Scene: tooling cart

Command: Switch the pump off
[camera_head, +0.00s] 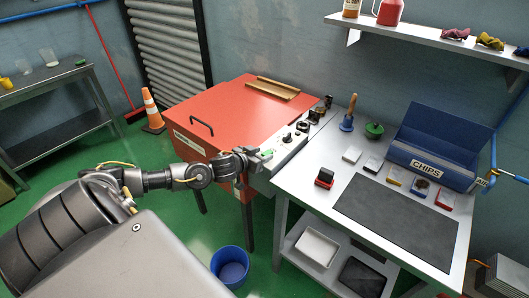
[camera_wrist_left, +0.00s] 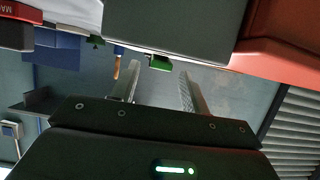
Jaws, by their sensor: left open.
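A red machine (camera_head: 240,112) with a black handle stands in the middle of the head view. A pale control panel (camera_head: 290,146) runs along its right side and carries several dark knobs and switches. A small green control (camera_head: 267,154) sits at the panel's near end. In the wrist view a green block (camera_wrist_left: 160,63) shows under a grey housing edge, just beyond and between the fingertips. My left gripper (camera_wrist_left: 159,76) is open and empty, and it is at the panel's near end in the head view (camera_head: 257,160).
A grey worktable (camera_head: 300,187) on the right holds a dark mat (camera_head: 398,222), a blue chips bin (camera_head: 431,149), a plunger-like tool (camera_head: 348,114) and small boxes. A blue bucket (camera_head: 230,267) stands on the floor below. An orange cone (camera_head: 152,112) stands behind left.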

